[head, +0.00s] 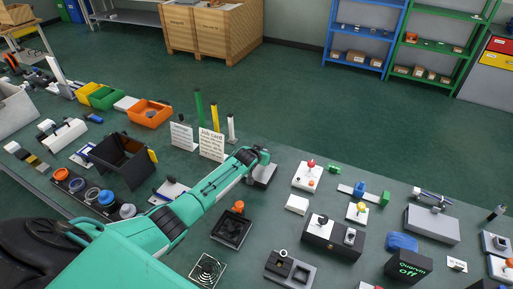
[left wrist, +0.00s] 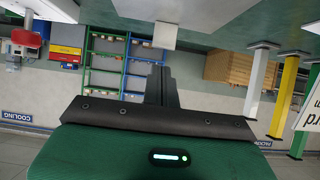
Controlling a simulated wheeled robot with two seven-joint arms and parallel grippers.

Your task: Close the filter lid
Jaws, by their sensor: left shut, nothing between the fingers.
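My left gripper (head: 258,155) is at the end of the teal arm, above the far side of the green bench. Its dark fingers (left wrist: 160,86) are shut and empty in the left wrist view. A black square housing (head: 232,230) with a round, fan-like inside stands in front of the gripper, nearer me and apart from it. An orange knob (head: 238,207) is at its back edge. I cannot tell for certain which part is the filter lid. A grey block (head: 264,175) lies just below the gripper; I cannot tell if they touch. My right gripper is out of view.
Two white job cards (head: 212,145) and upright green and yellow posts (head: 215,117) stand left of the gripper. A square fan grille (head: 207,270) lies near the front. Right of it are a black switch box (head: 333,238) and a red-button box (head: 308,176).

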